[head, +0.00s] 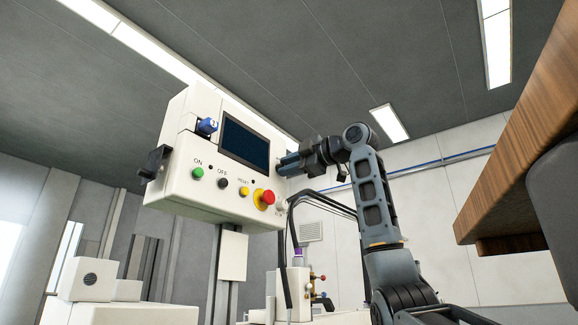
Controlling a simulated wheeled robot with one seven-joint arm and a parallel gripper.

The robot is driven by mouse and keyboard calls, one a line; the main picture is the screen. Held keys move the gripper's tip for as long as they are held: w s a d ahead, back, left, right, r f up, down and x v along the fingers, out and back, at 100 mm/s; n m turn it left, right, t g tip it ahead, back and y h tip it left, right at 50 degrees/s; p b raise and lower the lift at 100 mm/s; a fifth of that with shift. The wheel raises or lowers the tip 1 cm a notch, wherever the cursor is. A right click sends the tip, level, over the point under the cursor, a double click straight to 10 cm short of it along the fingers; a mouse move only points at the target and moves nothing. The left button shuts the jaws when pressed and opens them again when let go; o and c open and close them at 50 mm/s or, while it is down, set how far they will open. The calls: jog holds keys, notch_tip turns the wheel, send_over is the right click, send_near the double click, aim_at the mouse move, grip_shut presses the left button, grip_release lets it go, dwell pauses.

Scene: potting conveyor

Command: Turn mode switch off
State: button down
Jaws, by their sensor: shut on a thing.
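A cream control box (212,190) stands on a post left of centre in the head view. Its front has a dark screen (245,143), a green ON button (198,173), a black OFF button (222,183), a yellow reset button (244,191) and a red mushroom button (267,197). A small pale knob (281,205) sits at the lower right corner; its label is too small to read. I cannot tell which part is the mode switch. My gripper (284,164) points left at the box's right edge, beside the screen. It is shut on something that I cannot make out.
A blue fitting (207,126) and a black handle (154,163) stick out on the box's left. Black cables (291,240) hang below my gripper. A wooden edge (520,140) overhangs at right. White machine housings (92,279) stand lower left.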

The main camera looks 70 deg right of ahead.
jog(key=c, duration=0.9)
grip_release()
jog(key=shift+b+v, duration=1.25)
jog(key=shift+v, duration=2.65)
jog(key=shift+s, duration=0.1)
